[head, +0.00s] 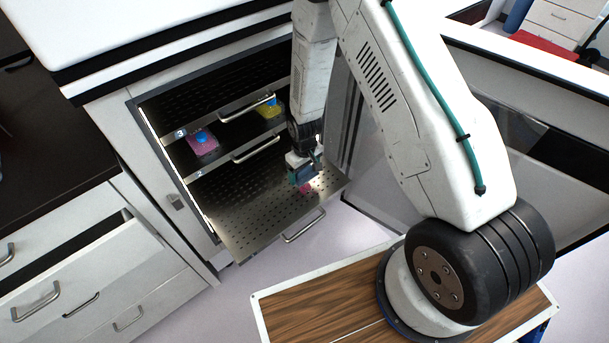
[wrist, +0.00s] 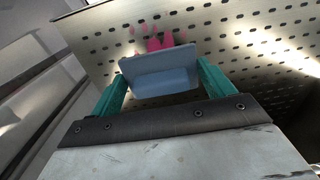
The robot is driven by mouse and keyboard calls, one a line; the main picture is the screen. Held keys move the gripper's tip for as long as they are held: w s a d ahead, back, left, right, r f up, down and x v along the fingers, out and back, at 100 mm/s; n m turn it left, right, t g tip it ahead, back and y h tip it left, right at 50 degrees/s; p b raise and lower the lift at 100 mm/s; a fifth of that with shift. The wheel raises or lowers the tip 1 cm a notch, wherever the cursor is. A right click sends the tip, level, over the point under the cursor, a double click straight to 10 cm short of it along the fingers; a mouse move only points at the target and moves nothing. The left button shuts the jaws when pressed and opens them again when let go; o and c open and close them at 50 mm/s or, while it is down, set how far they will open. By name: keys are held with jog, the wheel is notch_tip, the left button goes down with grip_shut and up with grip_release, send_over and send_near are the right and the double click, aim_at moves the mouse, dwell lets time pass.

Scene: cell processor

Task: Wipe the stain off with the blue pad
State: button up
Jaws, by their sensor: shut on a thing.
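My gripper (head: 303,176) is over the pulled-out lowest perforated shelf (head: 245,207) of the open cabinet. In the wrist view its teal fingers (wrist: 160,92) are shut on the blue pad (wrist: 162,80). A pink stain (wrist: 158,40) shows on the perforated shelf just beyond the pad's far edge. A bit of the stain also shows in the head view (head: 306,188), beside the gripper. The pad hides part of the shelf, and I cannot tell whether it touches the surface.
Two shelves above hold a pink container with a blue top (head: 202,141) and a yellow container (head: 269,108). The shelves have front handles, one on the lowest shelf (head: 304,226). Open drawers (head: 85,275) stand at the left. The shelf's left part is bare.

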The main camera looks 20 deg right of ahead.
jog(key=shift+r, duration=1)
jog(key=shift+r, duration=0.1)
